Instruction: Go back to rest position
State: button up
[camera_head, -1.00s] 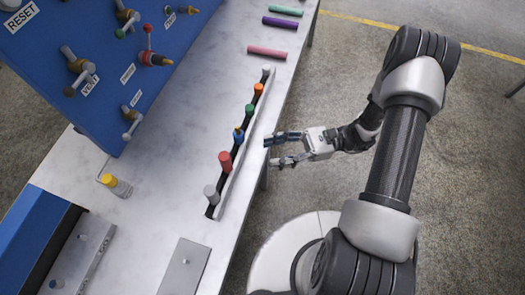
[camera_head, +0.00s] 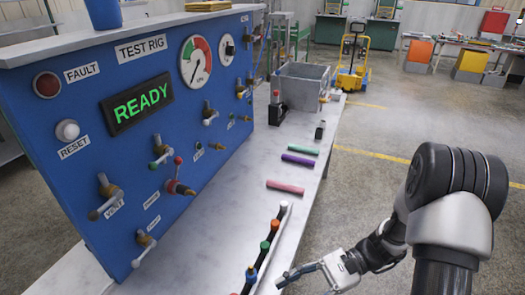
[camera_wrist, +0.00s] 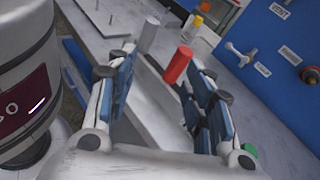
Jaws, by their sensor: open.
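My gripper (camera_head: 308,277) is open and empty at the front edge of the bench, at the bottom of the head view; part of it is cut off by the frame. In the wrist view my gripper (camera_wrist: 165,105) shows its two blue-padded fingers apart. Beyond the fingers stand a red capped piece (camera_wrist: 179,65) and a grey one (camera_wrist: 149,34), with a gap between them and the fingers that I cannot judge. In the head view a dark rack (camera_head: 262,258) with several coloured caps lies just left of my gripper.
A blue test rig panel (camera_head: 150,130) with a lit READY display (camera_head: 137,104) stands at the left. Pink (camera_head: 285,187), purple (camera_head: 298,160) and green (camera_head: 303,150) hoses lie on the bench. A grey bin (camera_head: 301,88) stands further back. Open floor lies to the right.

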jog(key=s+d+r+n+t+h, duration=0.3)
jog(key=s+r+n+t+h, duration=0.1)
jog(key=r+n+t+h, duration=0.1)
jog(key=s+d+r+n+t+h, duration=0.4)
jog(key=r+n+h, duration=0.3)
jog(key=r, duration=0.5)
jog(key=shift+s+r+t+h, duration=0.2)
jog(key=shift+s+t+h, duration=0.3)
jog(key=shift+h, duration=0.6)
